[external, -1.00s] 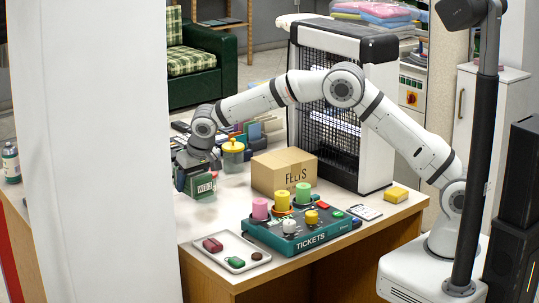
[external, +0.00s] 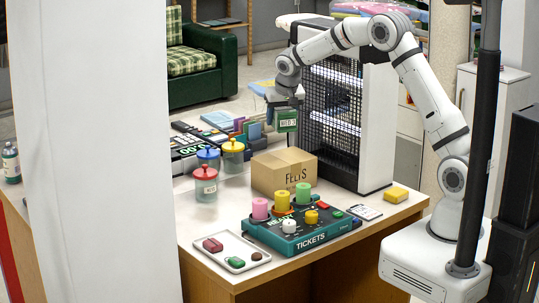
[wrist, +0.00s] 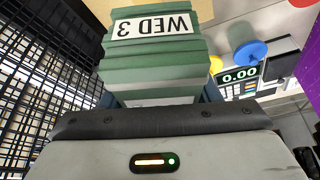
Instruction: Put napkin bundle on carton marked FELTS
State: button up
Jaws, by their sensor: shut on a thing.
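The napkin bundle (external: 286,121) is a green folded stack with a white label reading WED 3. It fills the upper middle of the wrist view (wrist: 150,65). My gripper (external: 284,103) is shut on it and holds it in the air, higher than the carton. The carton marked FELTS (external: 271,177) is a closed tan box on the counter, its top bare. In the external picture the bundle appears just above the carton's back edge, with a gap between them. A tan surface, likely the carton (wrist: 190,9), shows past the bundle in the wrist view.
A black-grilled heater-like unit (external: 345,120) stands close right of my gripper. Lidded jars, including a red-lidded one (external: 205,188), stand left of the carton. A green TICKETS device (external: 300,236) with coloured spools is in front, near a white tray (external: 222,262).

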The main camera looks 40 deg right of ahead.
aim_at(282, 155)
jog(key=shift+s+d+f, duration=0.1)
jog(key=shift+d+f, duration=0.1)
jog(key=shift+d, duration=0.25)
notch_tip(282, 155, down, 9)
jog(key=shift+p, duration=0.75)
jog(key=shift+f, duration=0.2)
jog(key=shift+f+b, duration=0.2)
jog(key=shift+b, duration=0.1)
jog(key=o, duration=1.1)
jog(key=shift+c, duration=0.2)
jog(key=shift+r, duration=0.1)
